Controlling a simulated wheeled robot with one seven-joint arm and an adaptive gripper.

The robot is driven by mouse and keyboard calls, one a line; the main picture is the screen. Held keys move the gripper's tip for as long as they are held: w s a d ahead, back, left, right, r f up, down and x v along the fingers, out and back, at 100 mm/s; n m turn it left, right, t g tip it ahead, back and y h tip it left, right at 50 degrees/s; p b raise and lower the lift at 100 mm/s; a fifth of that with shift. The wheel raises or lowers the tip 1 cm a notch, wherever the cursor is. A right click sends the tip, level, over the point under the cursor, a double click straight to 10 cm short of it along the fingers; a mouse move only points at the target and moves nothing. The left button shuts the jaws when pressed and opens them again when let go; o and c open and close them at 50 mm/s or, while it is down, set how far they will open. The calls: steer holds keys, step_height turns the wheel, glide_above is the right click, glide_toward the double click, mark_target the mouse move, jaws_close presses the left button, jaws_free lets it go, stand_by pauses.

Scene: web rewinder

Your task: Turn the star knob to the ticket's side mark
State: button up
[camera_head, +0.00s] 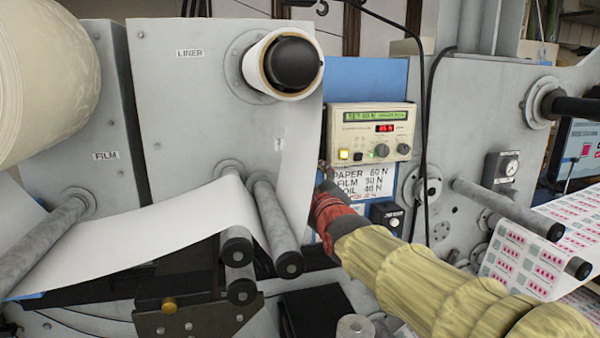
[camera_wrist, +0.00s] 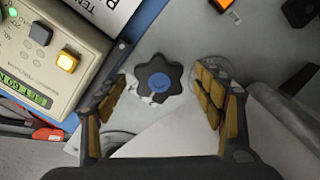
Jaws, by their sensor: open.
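The star knob (camera_wrist: 158,78) is dark with a blue round centre, and it sits on a grey panel in the wrist view. My gripper (camera_wrist: 166,92) is open, with one tan-padded finger to the left of the knob and one to the right. Neither finger visibly touches it. Small white marks show at the knob's lower left edge, too blurred to read. In the head view my arm reaches to the panel beside the white sheet, and I cannot make out the knob there.
A control box (camera_head: 371,133) with a green display and a lit yellow button stands close to the knob; it also shows in the wrist view (camera_wrist: 50,55). Below it is a PAPER, FILM, FOIL tension sign (camera_head: 362,181). White web (camera_head: 150,230) and rollers (camera_head: 272,225) lie left of my arm.

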mark_target(302, 176)
steer(key=shift+p+x, duration=0.35)
steer(key=shift+x, duration=1.35)
steer(key=shift+s, duration=0.1)
steer(key=shift+c, duration=0.3)
steer(key=c, duration=1.1)
